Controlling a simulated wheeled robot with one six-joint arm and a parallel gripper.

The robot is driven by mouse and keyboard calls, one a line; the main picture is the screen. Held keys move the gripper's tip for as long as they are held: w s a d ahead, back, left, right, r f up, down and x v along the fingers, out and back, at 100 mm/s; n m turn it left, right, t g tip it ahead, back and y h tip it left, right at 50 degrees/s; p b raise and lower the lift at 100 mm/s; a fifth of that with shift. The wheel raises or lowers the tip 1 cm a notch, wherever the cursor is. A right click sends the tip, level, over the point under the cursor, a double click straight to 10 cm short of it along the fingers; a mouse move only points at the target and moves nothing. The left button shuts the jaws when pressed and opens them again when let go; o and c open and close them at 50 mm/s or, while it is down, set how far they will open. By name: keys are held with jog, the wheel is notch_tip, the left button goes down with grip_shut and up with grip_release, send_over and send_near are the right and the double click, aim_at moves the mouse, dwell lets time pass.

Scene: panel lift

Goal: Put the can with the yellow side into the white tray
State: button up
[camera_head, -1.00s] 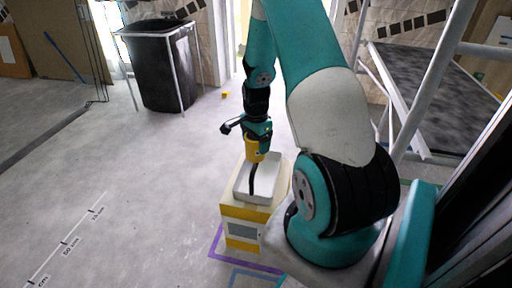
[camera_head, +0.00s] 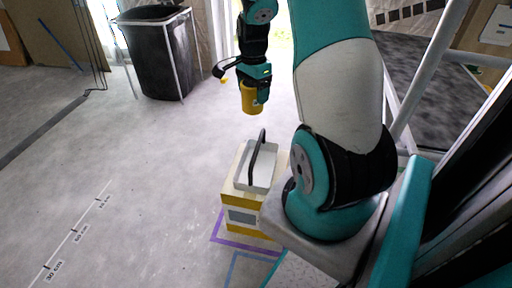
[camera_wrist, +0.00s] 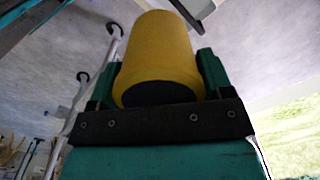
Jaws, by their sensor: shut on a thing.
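The can with the yellow side (camera_head: 250,98) is held in my gripper (camera_head: 257,84), high above the floor. The wrist view shows the yellow can (camera_wrist: 160,60) between the two green fingers of my gripper (camera_wrist: 158,80), with a dark end toward the camera. The white tray (camera_head: 262,172) has a dark arched handle and sits on a yellow and white box (camera_head: 240,215). The can is above and beyond the tray in the head view, apart from it. The tray's inside looks empty where it shows.
A black bin (camera_head: 160,60) in a white frame stands at the back left. A white metal frame and a dark panel (camera_head: 428,90) are at the right. The floor left of the box is clear.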

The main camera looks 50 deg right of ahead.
notch_tip(320, 180, down, 20)
jog(key=b, duration=0.4)
jog(key=shift+r, duration=0.25)
jog(key=shift+f+b, duration=0.35)
jog(key=shift+f, duration=0.25)
jog(key=o, duration=1.2)
jog(key=shift+c, duration=0.2)
